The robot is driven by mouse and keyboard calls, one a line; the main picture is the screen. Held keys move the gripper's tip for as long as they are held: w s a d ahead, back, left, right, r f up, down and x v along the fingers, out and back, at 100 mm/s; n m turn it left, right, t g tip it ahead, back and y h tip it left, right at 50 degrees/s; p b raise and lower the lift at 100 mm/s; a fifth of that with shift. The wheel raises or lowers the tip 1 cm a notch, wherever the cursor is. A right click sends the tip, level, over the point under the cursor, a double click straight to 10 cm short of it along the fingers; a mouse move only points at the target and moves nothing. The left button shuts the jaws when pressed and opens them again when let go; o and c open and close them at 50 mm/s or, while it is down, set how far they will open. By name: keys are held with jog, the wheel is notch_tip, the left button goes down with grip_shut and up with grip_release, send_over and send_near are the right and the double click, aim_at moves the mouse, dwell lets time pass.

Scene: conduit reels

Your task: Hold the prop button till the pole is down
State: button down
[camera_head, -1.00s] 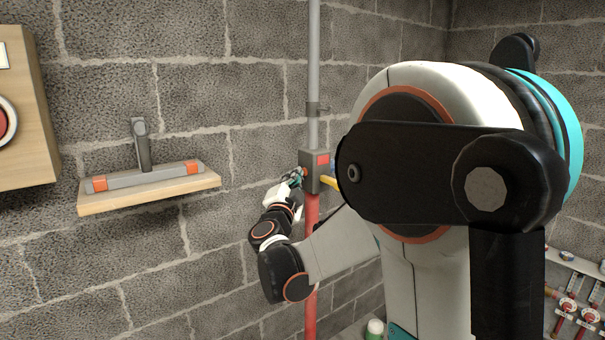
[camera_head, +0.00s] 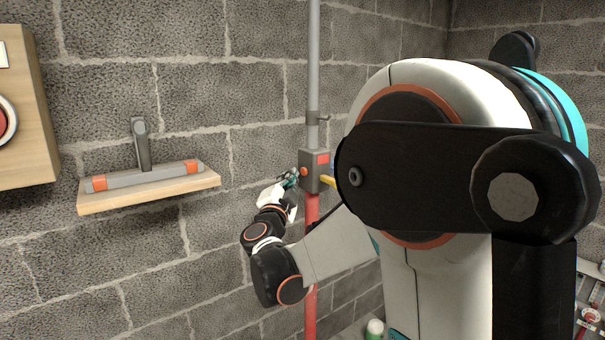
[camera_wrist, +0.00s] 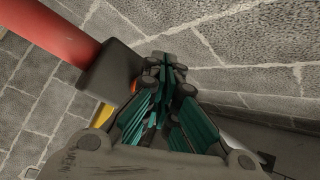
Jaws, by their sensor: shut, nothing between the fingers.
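The prop stands against the block wall, with a red lower tube (camera_head: 311,235) and a grey upper pole (camera_head: 314,60). A collar (camera_head: 318,118) on the grey pole sits a short way above the grey box (camera_head: 311,160). The box has an orange-red button (camera_head: 304,172) on its left face, also visible in the wrist view (camera_wrist: 134,87). My gripper (camera_head: 292,177) is shut and empty, its teal fingers (camera_wrist: 166,72) just left of the button. They look slightly apart from it; contact is hard to judge.
A yellow lever (camera_head: 329,181) sticks out of the box. A wooden shelf (camera_head: 150,200) carries a grey bar with orange ends. A wooden panel with a red button (camera_head: 4,123) is at far left.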

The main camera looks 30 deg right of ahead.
jog(key=shift+a, duration=2.5)
jog(key=s+a+f+n+t+y+b, duration=0.1)
jog(key=s+a+f+n+y+b, duration=0.35)
jog(key=a+n+y, duration=0.4)
jog(key=s+a+f+n+t+y+b, duration=0.25)
jog(key=a+f+n+y+b, duration=0.2)
jog(key=a+n+y, duration=0.35)
jog(key=s+f+n+g+h+b, duration=0.2)
jog(key=s+f+g+b, duration=0.6)
jog(key=s+f, duration=1.6)
notch_tip(320, 180, down, 2)
jog(key=n+g, duration=0.2)
jog(key=g, duration=0.1)
jog(key=shift+s+a+f+b, duration=0.15)
jog(key=shift+a+b, duration=0.2)
jog(key=shift+b, duration=0.05)
